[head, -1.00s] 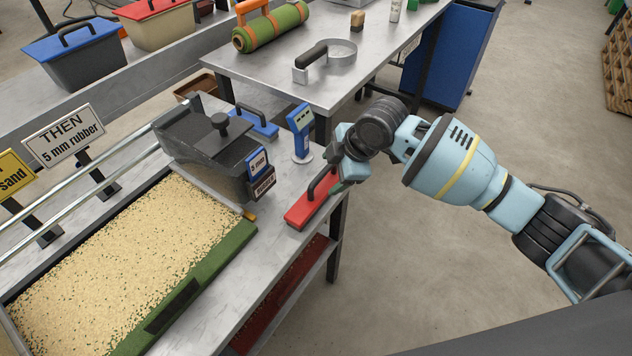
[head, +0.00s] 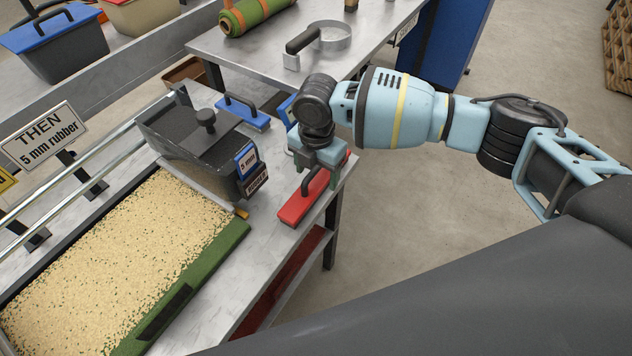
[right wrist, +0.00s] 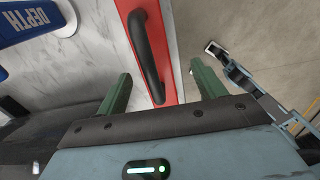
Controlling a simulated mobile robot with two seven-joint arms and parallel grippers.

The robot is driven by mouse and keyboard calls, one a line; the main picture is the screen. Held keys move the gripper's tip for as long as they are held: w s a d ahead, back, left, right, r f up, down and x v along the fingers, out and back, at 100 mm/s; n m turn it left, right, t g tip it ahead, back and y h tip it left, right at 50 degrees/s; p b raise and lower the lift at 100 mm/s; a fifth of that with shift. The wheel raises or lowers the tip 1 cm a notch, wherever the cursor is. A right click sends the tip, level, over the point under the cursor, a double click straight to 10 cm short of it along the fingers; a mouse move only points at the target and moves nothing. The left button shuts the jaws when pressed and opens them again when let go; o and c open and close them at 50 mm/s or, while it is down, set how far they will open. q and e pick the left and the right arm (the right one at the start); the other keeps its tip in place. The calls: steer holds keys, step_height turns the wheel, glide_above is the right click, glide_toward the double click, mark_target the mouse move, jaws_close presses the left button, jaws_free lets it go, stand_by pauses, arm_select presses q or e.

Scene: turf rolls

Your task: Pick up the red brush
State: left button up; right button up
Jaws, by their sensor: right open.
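The red brush (head: 300,208) lies on the metal bench near its right edge, with a black arched handle (head: 311,180) on top. My right gripper (head: 315,162) is over the far part of the brush and hides some of it. In the right wrist view the red brush (right wrist: 180,70) runs away from me. Its black handle (right wrist: 146,55) stands between the two green fingers of the open right gripper (right wrist: 162,88). The fingers appear apart from the handle, and nothing is held. My left gripper is not in view.
A dark hopper box (head: 193,148) stands left of the brush. A blue brush (head: 243,113) lies behind it. A tray of sandy infill (head: 120,258) with a green edge fills the bench front. A second table (head: 262,60) holds a ring tool (head: 325,40) and a turf roll (head: 255,14).

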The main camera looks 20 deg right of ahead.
mark_target(314, 182)
steer(key=shift+w+a+f, duration=0.1)
steer(key=shift+w+f, duration=0.1)
steer(key=shift+f, duration=1.1)
steer(key=shift+w+a+f, duration=0.1)
steer(key=shift+w+f, duration=0.05)
steer(key=shift+f, duration=1.15)
steer(key=c, duration=1.1)
steer(key=shift+o, duration=0.2)
steer(key=shift+r, duration=0.15)
